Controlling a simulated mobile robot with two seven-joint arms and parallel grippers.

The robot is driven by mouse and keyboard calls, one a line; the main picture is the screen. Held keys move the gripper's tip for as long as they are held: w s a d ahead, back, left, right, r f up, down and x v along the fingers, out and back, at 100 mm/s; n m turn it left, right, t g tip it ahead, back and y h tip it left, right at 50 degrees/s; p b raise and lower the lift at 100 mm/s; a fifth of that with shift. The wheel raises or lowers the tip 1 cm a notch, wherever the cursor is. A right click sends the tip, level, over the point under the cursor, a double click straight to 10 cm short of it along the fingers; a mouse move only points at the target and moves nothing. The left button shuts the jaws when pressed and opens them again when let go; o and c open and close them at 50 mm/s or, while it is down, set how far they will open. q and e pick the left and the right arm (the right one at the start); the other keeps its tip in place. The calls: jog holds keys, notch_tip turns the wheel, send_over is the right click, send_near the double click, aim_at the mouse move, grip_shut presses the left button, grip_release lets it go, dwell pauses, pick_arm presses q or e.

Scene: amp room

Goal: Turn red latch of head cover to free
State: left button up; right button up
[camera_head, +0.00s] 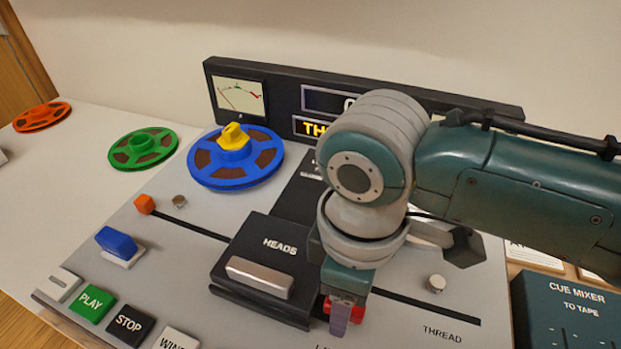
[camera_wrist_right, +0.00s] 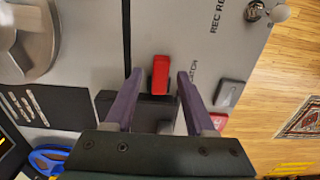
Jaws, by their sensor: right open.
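The black head cover (camera_head: 285,230), lettered HEADS and fitted with a silver handle (camera_head: 260,277), lies on the grey deck. The red latch (camera_head: 327,306) is at the cover's right front corner, mostly hidden by my right gripper (camera_head: 340,318). In the right wrist view, the red latch (camera_wrist_right: 160,75) is a short upright bar. It shows between the two purple fingers of my right gripper (camera_wrist_right: 159,76), with a gap on both sides. The fingers are open; how far down they reach beside the latch is hard to tell. My left gripper is not in view.
A blue reel (camera_head: 235,175) with a yellow knob stands behind the cover. PLAY (camera_head: 92,303) and STOP (camera_head: 124,325) buttons are at front left. A cue mixer (camera_head: 570,310) is at right. My right arm hides much of the deck's right side.

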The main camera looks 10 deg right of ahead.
grip_shut()
dwell(0.3)
dwell(0.5)
jog(key=n+p, duration=0.1)
jog(key=n, duration=0.1)
jog(key=n+p, duration=0.1)
jog(key=shift+s+r+n, duration=0.15)
jog(key=shift+s+n, duration=0.05)
jog(key=shift+n, duration=0.2)
jog(key=n, duration=0.1)
jog(key=n+p, duration=0.1)
jog(key=n, duration=0.1)
jog(key=n+p, duration=0.1)
jog(key=shift+s+a+n, duration=0.1)
jog(key=shift+s+n, duration=0.15)
jog(key=shift+n, duration=0.05)
jog(key=n, duration=0.4)
jog(key=shift+s+p, duration=0.2)
jog(key=shift+p, duration=0.1)
jog(key=shift+s+d+n, duration=0.1)
jog(key=shift+d+n, duration=0.05)
jog(key=shift+n, duration=1.25)
jog(key=shift+s+d+n, duration=0.1)
jog(key=shift+n, duration=1.3)
